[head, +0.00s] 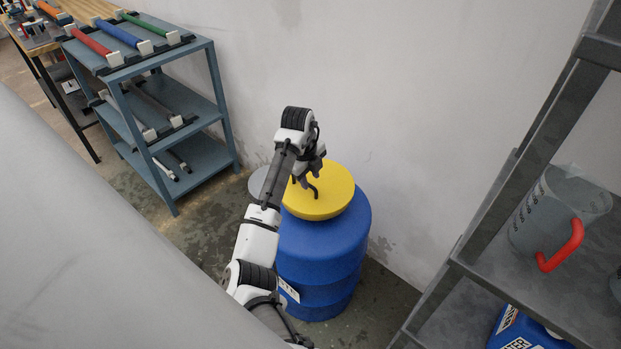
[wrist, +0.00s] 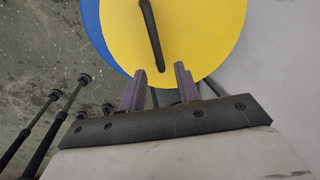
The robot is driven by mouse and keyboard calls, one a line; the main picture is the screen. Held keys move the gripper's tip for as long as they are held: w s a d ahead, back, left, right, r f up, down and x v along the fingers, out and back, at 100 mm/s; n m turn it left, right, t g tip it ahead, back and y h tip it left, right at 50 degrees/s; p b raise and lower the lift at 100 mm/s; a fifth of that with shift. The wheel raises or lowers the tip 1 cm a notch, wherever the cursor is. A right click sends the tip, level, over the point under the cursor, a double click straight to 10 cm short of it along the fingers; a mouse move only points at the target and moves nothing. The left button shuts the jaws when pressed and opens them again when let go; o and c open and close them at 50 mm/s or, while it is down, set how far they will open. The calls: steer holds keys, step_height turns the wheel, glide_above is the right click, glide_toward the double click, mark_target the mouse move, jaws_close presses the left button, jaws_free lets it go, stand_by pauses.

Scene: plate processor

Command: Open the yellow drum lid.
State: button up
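The yellow drum lid (head: 336,197) is a round yellow disc on top of the blue drum (head: 318,253). A dark bar handle (head: 313,188) stands on the lid. In the wrist view the yellow lid (wrist: 205,38) fills the upper middle, with the dark handle (wrist: 150,35) running down toward the fingers. My gripper (wrist: 160,70) is open, its two purple fingers apart with nothing clearly held between them. In the head view my gripper (head: 308,178) is over the lid, close to the handle. Contact with the handle cannot be told.
A blue-grey shelf (head: 190,52) with coloured-handled tools stands at the left. A dark metal rack (head: 480,240) with a clear red-handled jug (head: 560,215) is at the right. A pale wall (head: 390,110) is close behind the drum. Bare floor (head: 205,240) shows left of the drum.

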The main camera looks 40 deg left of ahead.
steer(key=shift+w+f, duration=0.25)
steer(key=shift+f, duration=1)
jaws_close()
